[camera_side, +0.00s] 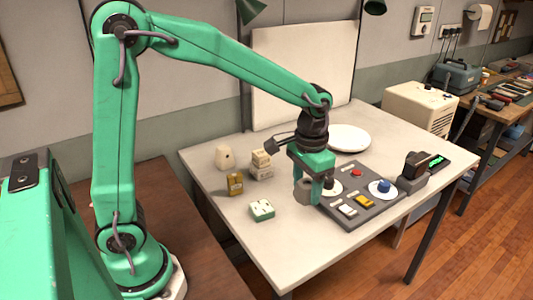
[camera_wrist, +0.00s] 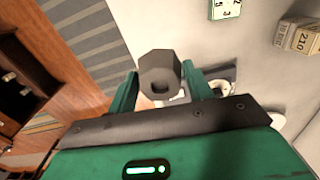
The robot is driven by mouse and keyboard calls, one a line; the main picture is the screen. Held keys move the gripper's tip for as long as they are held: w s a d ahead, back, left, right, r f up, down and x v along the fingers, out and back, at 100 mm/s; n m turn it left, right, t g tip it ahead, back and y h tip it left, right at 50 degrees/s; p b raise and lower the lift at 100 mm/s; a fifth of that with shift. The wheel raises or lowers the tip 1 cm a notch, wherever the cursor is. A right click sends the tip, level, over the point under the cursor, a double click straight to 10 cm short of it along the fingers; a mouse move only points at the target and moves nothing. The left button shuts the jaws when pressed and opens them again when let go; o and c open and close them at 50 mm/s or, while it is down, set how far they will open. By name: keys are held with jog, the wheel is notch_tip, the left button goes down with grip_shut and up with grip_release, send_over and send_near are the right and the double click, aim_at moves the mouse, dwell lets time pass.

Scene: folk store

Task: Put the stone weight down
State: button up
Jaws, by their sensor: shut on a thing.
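The stone weight is a grey, faceted block with a small square recess in its top. In the wrist view the stone weight (camera_wrist: 158,66) sits between the two green fingers of my gripper (camera_wrist: 160,90). In the side view my gripper (camera_side: 315,184) points down and is shut on the stone weight (camera_side: 302,191), which is partly hidden by the fingers. It is at the left edge of the dark panel (camera_side: 349,221), low over the white table (camera_side: 225,210). I cannot tell whether its underside touches anything.
A white dish (camera_side: 331,188) and a dish with a blue knob (camera_side: 381,188) sit on the panel. A green-topped block (camera_side: 262,210), a brass block (camera_side: 234,184), cream blocks (camera_side: 261,165) and a pale lump (camera_side: 224,157) stand left. A white plate (camera_side: 349,139) lies behind. The front-left table is clear.

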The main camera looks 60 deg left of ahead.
jog(key=w+a+r, duration=0.2)
jog(key=a+r, duration=0.1)
jog(key=a, duration=0.3)
jog(key=shift+w+a+n, duration=0.2)
jog(key=shift+n, duration=0.2)
dwell(0.5)
jog(key=w+a+f+n, duration=0.2)
jog(key=w+f+n, duration=0.1)
jog(key=w+n, duration=0.5)
jog(key=w+a+f+n, duration=0.2)
jog(key=w+f+n, duration=0.2)
jog(key=w+n, duration=0.4)
jog(key=shift+w+n, duration=0.15)
jog(key=shift+n, duration=0.65)
jog(key=shift+f, duration=0.1)
jog(key=w+a+f, duration=0.1)
jog(key=a+f, duration=0.1)
jog(key=a, duration=0.1)
jog(key=w+a+f, duration=0.1)
jog(key=a+f, duration=0.1)
jog(key=a, duration=0.2)
jog(key=w+a+f, duration=0.1)
jog(key=a+f, duration=0.2)
jog(key=a, duration=0.1)
jog(key=shift+w, duration=0.15)
